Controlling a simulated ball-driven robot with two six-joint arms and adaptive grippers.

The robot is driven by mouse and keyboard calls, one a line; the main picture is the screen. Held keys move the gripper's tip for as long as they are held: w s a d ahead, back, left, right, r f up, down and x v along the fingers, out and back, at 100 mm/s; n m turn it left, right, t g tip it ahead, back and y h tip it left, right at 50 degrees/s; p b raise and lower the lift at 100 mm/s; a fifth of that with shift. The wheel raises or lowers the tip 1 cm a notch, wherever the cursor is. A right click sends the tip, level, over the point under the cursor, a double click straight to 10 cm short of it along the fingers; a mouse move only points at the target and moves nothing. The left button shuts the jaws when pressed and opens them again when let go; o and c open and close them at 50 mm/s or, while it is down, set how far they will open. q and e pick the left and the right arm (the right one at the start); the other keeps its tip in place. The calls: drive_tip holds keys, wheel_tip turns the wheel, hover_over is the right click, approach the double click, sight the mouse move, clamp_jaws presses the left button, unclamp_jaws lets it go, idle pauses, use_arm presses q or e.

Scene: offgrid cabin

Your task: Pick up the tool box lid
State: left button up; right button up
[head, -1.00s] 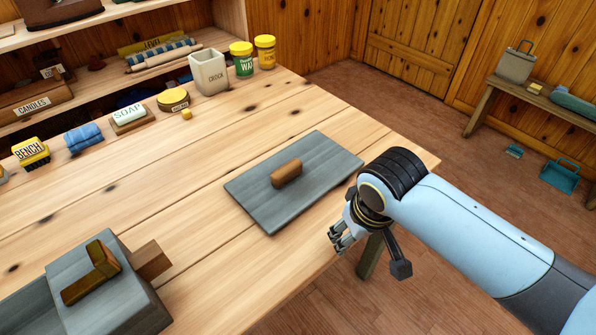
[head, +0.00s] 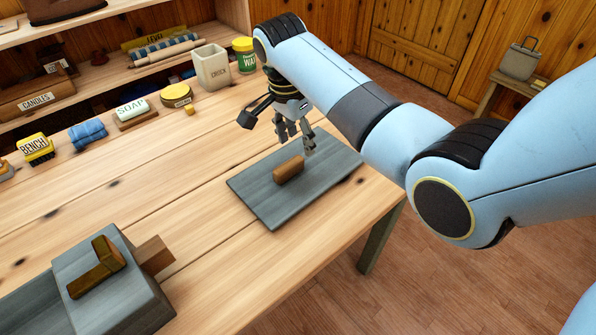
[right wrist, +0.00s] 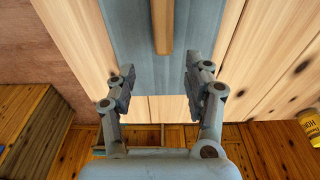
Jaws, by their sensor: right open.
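The tool box lid (head: 265,205) is a flat grey-blue wooden panel lying on the workbench, with a brown wooden handle (head: 289,169) on its top. My right gripper (head: 295,146) is open and empty, above the lid's far part, just beyond the handle. In the right wrist view the lid (right wrist: 190,75) lies below the two spread fingers (right wrist: 157,88), and the handle (right wrist: 162,27) shows at the top, ahead of the fingertips and roughly centred between them. My left gripper is not in view.
A grey block with a brown wooden piece (head: 105,268) stands at the near left. Soap (head: 132,108), a blue cloth (head: 87,134), a crock (head: 211,66) and tins line the bench's back. Bare bench surrounds the lid; its right edge (head: 385,215) is close.

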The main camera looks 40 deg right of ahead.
sight(298, 157)
drive_tip(key=f, duration=0.5)
drive_tip(key=f+b, duration=0.1)
drive_tip(key=f, duration=0.1)
drive_tip(key=shift+w+d+f, duration=0.15)
drive_tip(key=shift+w+d, duration=0.15)
drive_tip(key=shift+d, duration=0.05)
clamp_jaws()
